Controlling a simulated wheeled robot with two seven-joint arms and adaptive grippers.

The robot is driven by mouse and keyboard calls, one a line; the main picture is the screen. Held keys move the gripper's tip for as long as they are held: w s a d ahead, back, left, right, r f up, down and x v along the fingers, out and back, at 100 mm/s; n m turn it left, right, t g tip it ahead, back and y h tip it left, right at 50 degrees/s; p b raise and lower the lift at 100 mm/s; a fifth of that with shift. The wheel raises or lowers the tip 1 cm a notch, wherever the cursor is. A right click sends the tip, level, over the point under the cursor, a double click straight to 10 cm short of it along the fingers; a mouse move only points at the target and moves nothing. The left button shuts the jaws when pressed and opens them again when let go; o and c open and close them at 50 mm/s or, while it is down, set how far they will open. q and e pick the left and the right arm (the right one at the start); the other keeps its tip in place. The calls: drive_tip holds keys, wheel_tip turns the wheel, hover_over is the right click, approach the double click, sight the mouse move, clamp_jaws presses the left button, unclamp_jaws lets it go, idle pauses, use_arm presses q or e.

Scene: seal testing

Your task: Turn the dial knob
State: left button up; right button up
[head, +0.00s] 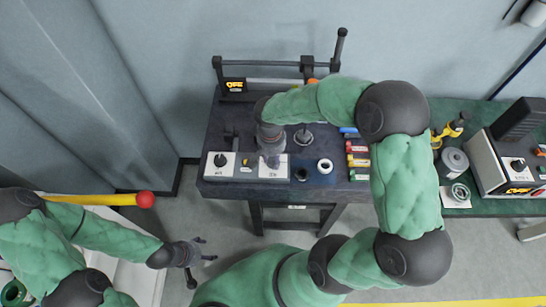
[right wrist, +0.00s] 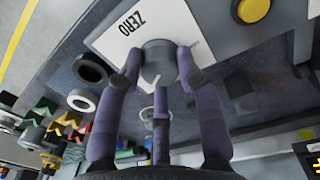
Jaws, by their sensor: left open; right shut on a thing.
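The dial knob (right wrist: 158,58) is a grey round knob on a white panel marked ZERO (right wrist: 135,28), seen in the right wrist view. My right gripper (right wrist: 158,70) is shut on it, with purple-grey fingers on both sides and a third finger below. In the head view my right gripper (head: 271,158) reaches down onto the white panel (head: 281,174) at the front of the dark workbench (head: 232,186), and mostly hides the knob. My left gripper (head: 200,261) is open and empty, off the bench at the lower left.
A dark ring (head: 302,174), a white ring (head: 325,166) and several coloured blocks (head: 357,158) lie to the right. A clamp frame (head: 290,65) stands behind.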

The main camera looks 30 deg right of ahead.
sight(271, 159)
drive_tip(key=o, duration=1.2)
drive_tip(key=shift+c, duration=0.2)
drive_tip(key=shift+r, duration=0.1)
wheel_tip(271, 159, up, 12)
drive_tip(key=shift+w+a, duration=0.15)
drive_tip(key=shift+a, duration=0.05)
